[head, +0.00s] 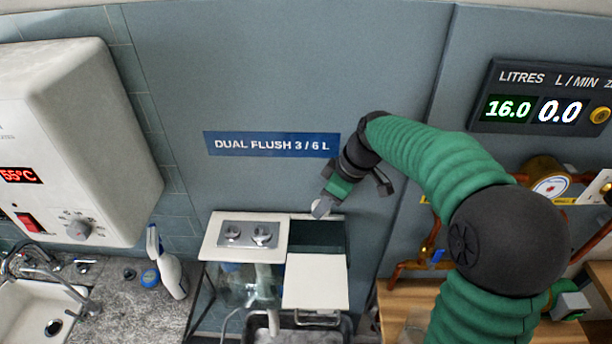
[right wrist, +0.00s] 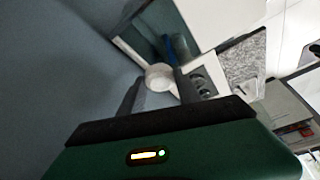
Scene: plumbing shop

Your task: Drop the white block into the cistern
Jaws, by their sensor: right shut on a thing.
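The white block (head: 320,208) is small and pale, held just above the back edge of the cistern (head: 217,240). My right gripper (head: 324,203) is shut on it. In the right wrist view the block (right wrist: 158,77) looks round and sits between the two dark fingertips of the right gripper (right wrist: 160,88). My left gripper is out of view.
A white lid panel (head: 315,283) lies in front of the opening, right of the flush-button plate (head: 249,235). A spray bottle (head: 168,265), sink (head: 35,310) and water heater (head: 75,140) are at left. Copper pipes (head: 400,268) and a gauge (head: 551,186) are at right.

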